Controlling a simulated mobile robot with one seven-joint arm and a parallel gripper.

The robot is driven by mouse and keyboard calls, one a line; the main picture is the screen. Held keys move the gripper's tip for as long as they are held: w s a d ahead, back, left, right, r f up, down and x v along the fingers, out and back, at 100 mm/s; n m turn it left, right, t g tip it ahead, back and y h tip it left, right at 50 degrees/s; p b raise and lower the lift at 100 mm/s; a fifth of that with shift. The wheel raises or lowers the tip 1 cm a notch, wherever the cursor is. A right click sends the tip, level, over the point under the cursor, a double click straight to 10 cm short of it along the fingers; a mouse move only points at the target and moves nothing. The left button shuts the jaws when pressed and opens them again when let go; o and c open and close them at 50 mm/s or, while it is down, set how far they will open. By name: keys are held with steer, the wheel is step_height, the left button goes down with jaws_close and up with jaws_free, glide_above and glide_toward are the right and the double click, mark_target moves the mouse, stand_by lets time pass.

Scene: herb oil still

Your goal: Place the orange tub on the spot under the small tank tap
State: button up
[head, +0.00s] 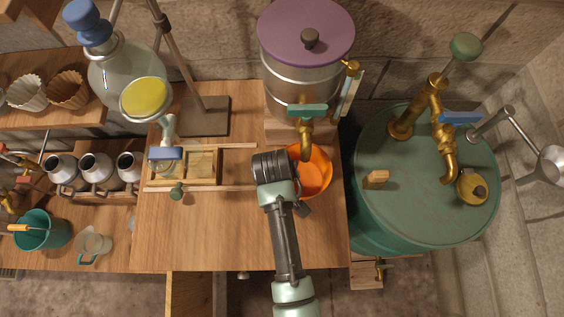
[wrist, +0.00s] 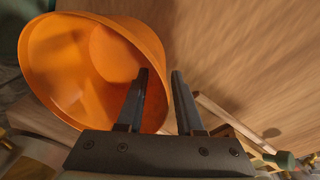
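The orange tub (head: 318,168) is at the right side of the wooden table, close in front of the small tank (head: 300,75) with the purple lid. The brass tank tap (head: 306,138) with its green handle reaches over the tub's back left rim. The spot under the tap is hidden. My gripper (head: 277,166) is at the tub's left side. In the wrist view my two fingers (wrist: 160,72) are apart, one over the tub's inside and one outside its rim. The tub (wrist: 85,65) shows its open mouth there. I cannot tell whether either finger touches it.
A large green drum (head: 420,205) with brass fittings stands to the right. Left of my gripper are a wooden tray frame (head: 205,187) and a glass flask (head: 120,65) on a stand. The table's front left part is clear.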

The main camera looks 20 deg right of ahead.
step_height(320, 180, up, 12)
steer(key=s+a, duration=0.1)
steer(key=s, duration=0.1)
steer(key=w+a+r+t, duration=0.1)
steer(key=w+r+t, duration=0.4)
steer(key=r, duration=0.5)
steer(key=w+a+r+m+t, duration=0.1)
steer(key=w+r+t, duration=0.3)
steer(key=w+r, duration=0.4)
steer(key=w+a+r+t, duration=0.1)
steer(key=w+r+t, duration=0.35)
steer(key=r, duration=0.65)
step_height(320, 180, up, 16)
steer(key=a+m+t, duration=0.1)
steer(key=t, duration=0.4)
steer(key=s+a+r+t, duration=0.1)
steer(key=s+r+t, duration=0.2)
steer(key=r, duration=0.6)
steer(key=s+a+r+t+y, duration=0.1)
steer(key=s+r+t, duration=0.3)
steer(key=s+r, duration=0.4)
steer(key=shift+s+a+r+m+p, duration=0.2)
steer(key=shift+s+r+m+p, duration=0.15)
steer(key=shift+r, duration=0.5)
steer(key=shift+w+t, duration=0.1)
steer(key=shift+t, duration=0.15)
steer(key=shift+f, duration=0.1)
